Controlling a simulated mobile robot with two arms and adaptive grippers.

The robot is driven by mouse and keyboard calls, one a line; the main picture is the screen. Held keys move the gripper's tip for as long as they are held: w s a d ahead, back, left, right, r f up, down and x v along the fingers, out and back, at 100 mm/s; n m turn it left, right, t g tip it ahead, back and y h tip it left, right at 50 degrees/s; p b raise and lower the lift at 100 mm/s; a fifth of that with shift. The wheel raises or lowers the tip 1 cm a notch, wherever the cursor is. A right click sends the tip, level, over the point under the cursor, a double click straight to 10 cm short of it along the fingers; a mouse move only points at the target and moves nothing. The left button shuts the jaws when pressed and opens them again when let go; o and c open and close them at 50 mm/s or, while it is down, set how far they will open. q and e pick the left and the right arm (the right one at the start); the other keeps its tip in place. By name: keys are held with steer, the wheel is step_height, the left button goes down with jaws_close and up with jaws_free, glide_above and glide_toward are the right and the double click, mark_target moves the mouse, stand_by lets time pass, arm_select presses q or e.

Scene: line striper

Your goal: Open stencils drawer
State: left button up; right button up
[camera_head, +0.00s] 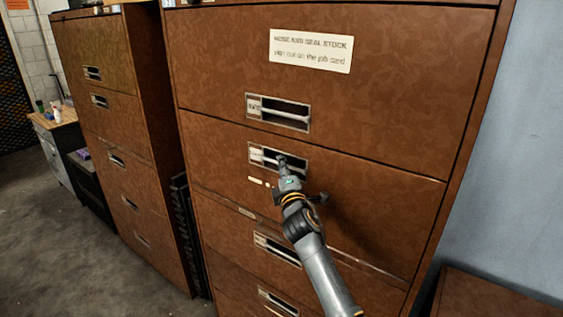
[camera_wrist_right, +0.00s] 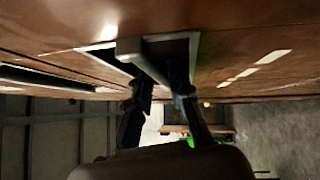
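A brown metal cabinet fills the middle of the head view. Its second visible drawer (camera_head: 375,195) has a recessed pull handle (camera_head: 262,153) with a pale frame, and looks flush or nearly flush with the cabinet. No drawer tag reading "stencils" is legible. My right gripper (camera_head: 283,164) is at this handle. In the right wrist view its two dark fingers (camera_wrist_right: 160,95) are spread, one on each side of the pale handle bar (camera_wrist_right: 138,56). I cannot tell whether they press on it. My left gripper is out of view.
The drawer above (camera_head: 390,90) carries a white sign (camera_head: 311,50) about hose and seal stock. More drawers lie below. A second brown cabinet (camera_head: 100,110) stands left, with a workbench (camera_head: 52,120) beyond. The floor (camera_head: 70,250) at left front is clear. A blue-grey wall (camera_head: 520,180) is at right.

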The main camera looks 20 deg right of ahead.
steer(key=shift+w+r, duration=0.1)
steer(key=shift+w, duration=0.6)
steer(key=shift+c, duration=0.3)
jaws_close()
